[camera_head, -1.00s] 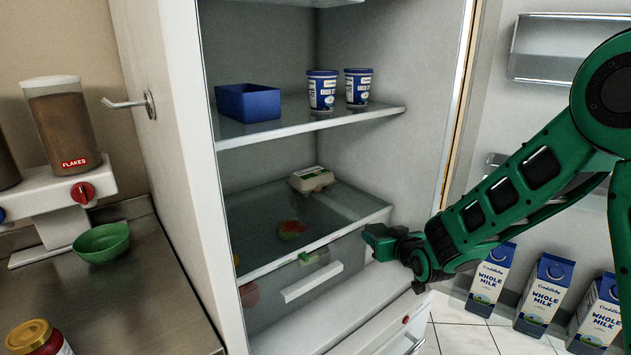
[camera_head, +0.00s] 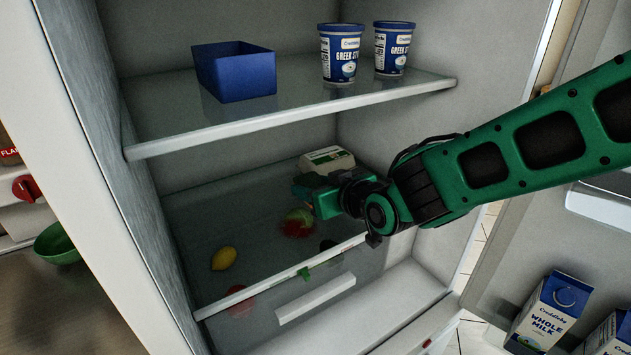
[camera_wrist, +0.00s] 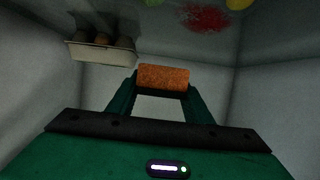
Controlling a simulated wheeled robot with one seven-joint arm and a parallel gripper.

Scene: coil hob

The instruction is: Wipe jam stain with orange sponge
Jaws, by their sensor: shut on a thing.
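The orange sponge (camera_wrist: 163,76) sits between the two green fingers of my gripper (camera_wrist: 162,88) in the wrist view, and the gripper is shut on it. In the head view my gripper (camera_head: 310,192) is inside the fridge, over the lower glass shelf, and the sponge is hidden there. The red jam stain (camera_head: 297,229) shows at the lower glass shelf, below my gripper. It also shows as a red patch at the top right of the wrist view (camera_wrist: 206,17), apart from the sponge.
An egg carton (camera_head: 327,160) stands just behind my gripper; it also shows in the wrist view (camera_wrist: 100,53). The upper shelf (camera_head: 290,118) is overhead, with a blue bin (camera_head: 235,72) and two yogurt tubs (camera_head: 340,55). A lemon (camera_head: 223,259) shows through the glass.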

